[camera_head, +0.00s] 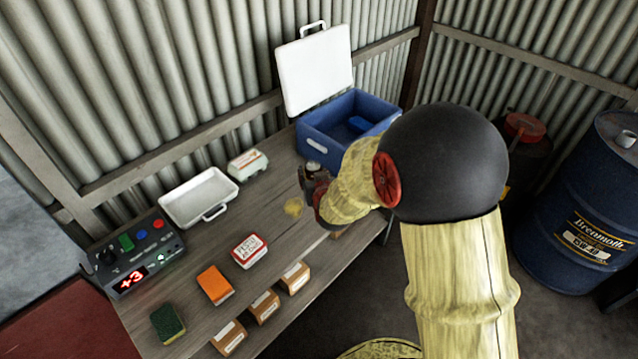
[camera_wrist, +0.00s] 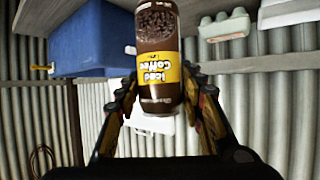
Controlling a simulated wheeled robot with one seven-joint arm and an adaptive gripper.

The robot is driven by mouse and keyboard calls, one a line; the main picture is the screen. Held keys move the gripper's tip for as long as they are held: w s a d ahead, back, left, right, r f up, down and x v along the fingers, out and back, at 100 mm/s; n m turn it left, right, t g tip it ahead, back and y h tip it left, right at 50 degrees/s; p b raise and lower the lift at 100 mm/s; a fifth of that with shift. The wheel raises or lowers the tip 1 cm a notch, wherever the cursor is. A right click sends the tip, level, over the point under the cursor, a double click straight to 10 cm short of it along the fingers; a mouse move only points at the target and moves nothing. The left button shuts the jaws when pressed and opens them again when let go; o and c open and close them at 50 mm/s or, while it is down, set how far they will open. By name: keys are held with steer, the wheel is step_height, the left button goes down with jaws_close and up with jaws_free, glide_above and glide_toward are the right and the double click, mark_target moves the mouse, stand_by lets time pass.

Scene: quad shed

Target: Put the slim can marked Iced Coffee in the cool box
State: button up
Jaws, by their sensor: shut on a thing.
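The slim brown can with a yellow band reading Iced Coffee (camera_wrist: 158,55) is between the fingers of my gripper (camera_wrist: 160,100) in the wrist view. My gripper is shut on it. In the head view the can's pale top (camera_head: 313,166) shows just above my gripper (camera_head: 310,183), over the bench and in front of the cool box. The blue cool box (camera_head: 318,150) stands at the back right end of the bench, its white lid (camera_head: 315,70) raised open. The cool box also shows in the wrist view (camera_wrist: 70,40).
An egg carton (camera_head: 247,164) and a white tray (camera_head: 199,200) stand left of the cool box. A control box (camera_head: 138,252), a sponge (camera_head: 167,323), an orange block (camera_head: 215,285) and a red-and-white tin (camera_head: 249,250) are on the bench (camera_head: 190,275). A drum (camera_head: 580,210) stands right.

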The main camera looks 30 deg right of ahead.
steer(key=w+d+f+b, duration=0.2)
steer(key=d+f, duration=0.2)
steer(key=f, duration=0.1)
steer(key=w+d+f+b, duration=0.2)
steer(key=w+d+f, duration=0.1)
steer(key=f, duration=0.3)
steer(key=shift+w+d, duration=0.3)
steer(key=shift+d, duration=0.1)
steer(key=shift+f, duration=0.1)
steer(key=o, duration=1.3)
steer(key=shift+o, duration=0.3)
